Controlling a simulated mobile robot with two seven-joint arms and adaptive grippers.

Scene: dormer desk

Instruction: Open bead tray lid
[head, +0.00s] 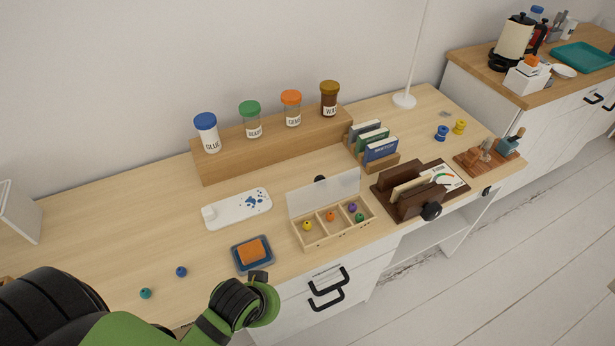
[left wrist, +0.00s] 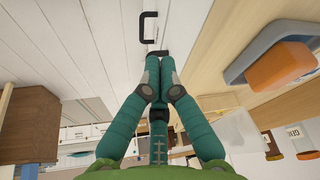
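The bead tray (head: 318,236) is a light wooden box with three compartments near the front edge of the desk. Its translucent lid (head: 318,192) stands raised along the back edge, so the compartments are uncovered. A yellow bead (head: 307,225) is in the left compartment, an orange bead (head: 331,216) in the middle, and a purple bead (head: 352,207) and a green bead (head: 360,217) in the right. My left arm's end is at the desk's front edge, left of the tray and apart from it. In the left wrist view my left gripper (left wrist: 157,54) has its fingertips together, with nothing visible between them. My right gripper is not in view.
A blue dish (head: 240,265) with an orange sponge (head: 252,251) lies left of the tray. A dark wooden rack (head: 395,205) stands to its right. A white board (head: 236,209) and a jar shelf (head: 215,173) are behind. Loose teal (head: 146,293) and blue (head: 181,271) beads lie left.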

